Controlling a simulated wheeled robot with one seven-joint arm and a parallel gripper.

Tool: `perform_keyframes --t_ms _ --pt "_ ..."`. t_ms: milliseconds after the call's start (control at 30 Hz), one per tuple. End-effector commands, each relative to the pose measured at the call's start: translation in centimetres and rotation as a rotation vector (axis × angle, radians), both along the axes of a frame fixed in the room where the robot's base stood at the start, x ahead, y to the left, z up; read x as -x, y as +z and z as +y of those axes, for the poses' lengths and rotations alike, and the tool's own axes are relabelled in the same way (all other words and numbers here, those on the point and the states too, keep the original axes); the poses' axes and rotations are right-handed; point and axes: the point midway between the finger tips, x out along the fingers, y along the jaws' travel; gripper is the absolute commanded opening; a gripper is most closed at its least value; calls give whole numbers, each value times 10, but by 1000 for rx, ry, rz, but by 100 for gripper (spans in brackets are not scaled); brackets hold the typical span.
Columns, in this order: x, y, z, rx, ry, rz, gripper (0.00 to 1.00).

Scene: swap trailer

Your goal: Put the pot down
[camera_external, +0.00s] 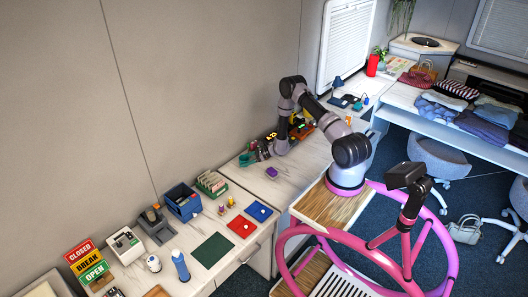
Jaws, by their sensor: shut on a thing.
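My arm reaches from its base over the long white counter (204,246). My gripper (262,150) is low over the counter's middle part, close to the wall. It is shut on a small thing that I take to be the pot. Its shape is too small and too covered by the dark fingers to make out. I cannot tell whether it touches the counter. A small green item (246,159) shows just left of the fingers.
Colourful items (301,128) stand behind my wrist. To the left are a green rack (212,183), a blue bin (183,202) and red (242,226), blue (259,211) and green (213,250) mats. Some counter right of the purple block is bare.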

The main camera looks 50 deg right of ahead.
Motion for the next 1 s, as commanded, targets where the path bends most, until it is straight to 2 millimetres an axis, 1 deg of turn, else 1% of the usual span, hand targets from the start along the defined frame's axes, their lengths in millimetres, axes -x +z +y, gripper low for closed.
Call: perform_keyframes --t_ms 100,233,600,633,667,700,900,1000 --pt "1 -18 0 0 0 1 21" --pt "0 -35 0 0 0 0 21" --pt "0 -39 0 1 0 1 21" --pt "0 -39 0 1 0 1 83" --pt "0 -39 0 0 0 0 94" --pt "0 -39 0 1 0 0 100" --pt "0 -39 0 1 0 -1 100" --pt "0 -35 -1 1 0 -1 100"
